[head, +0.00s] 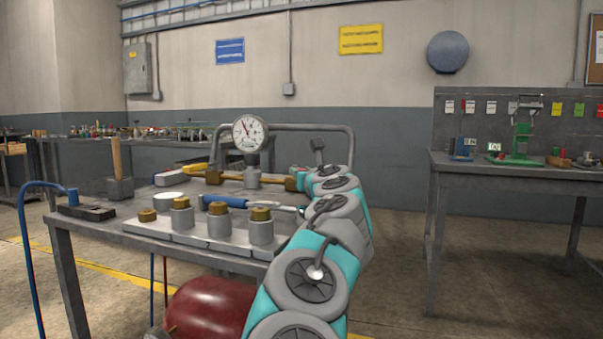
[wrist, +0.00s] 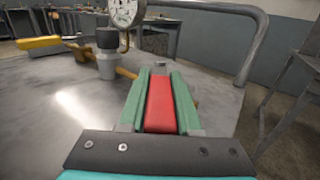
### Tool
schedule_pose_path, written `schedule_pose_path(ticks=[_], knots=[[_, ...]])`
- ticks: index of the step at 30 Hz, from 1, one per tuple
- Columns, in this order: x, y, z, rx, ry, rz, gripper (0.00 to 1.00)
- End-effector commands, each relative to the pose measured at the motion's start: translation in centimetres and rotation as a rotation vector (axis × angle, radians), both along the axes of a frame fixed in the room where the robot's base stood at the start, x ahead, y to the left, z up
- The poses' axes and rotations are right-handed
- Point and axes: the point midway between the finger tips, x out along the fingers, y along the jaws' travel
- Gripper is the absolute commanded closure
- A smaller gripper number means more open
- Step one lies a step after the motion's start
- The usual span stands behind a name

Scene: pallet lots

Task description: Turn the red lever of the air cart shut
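The red lever (wrist: 162,104) lies lengthwise between the two green fingers of my gripper (wrist: 161,90) in the wrist view. The fingers sit close along both sides of it, with no clear gap. The air cart shows in the head view with a grey top (head: 88,230), a red tank (head: 210,306) below and a round gauge (head: 249,133). The gauge also shows at the top of the wrist view (wrist: 124,10).
A bent tube handle (wrist: 244,50) rises beside my gripper on the right. A yellow handle (wrist: 38,44) lies left of the gauge fitting (wrist: 107,60). Several brass-topped cylinders (head: 182,216) and a blue-handled tool (head: 218,207) are on the cart. A workbench (head: 520,170) stands right.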

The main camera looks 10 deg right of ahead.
Motion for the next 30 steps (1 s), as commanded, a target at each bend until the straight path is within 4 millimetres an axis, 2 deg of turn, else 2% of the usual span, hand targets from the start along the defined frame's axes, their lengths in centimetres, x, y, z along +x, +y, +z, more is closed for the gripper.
schedule_pose_path(ticks=[1,7,20,26,30], knots=[[0.0,0.0,0.0,0.000,0.000,0.000,0.61],[0.0,0.0,0.0,0.000,0.000,0.000,0.40],[-0.6,-0.1,0.0,-0.001,0.000,-0.002,0.40],[-2.4,-0.2,0.0,-0.001,0.000,-0.002,0.40],[-4.4,-0.4,0.1,-0.003,-0.001,-0.003,0.40]])
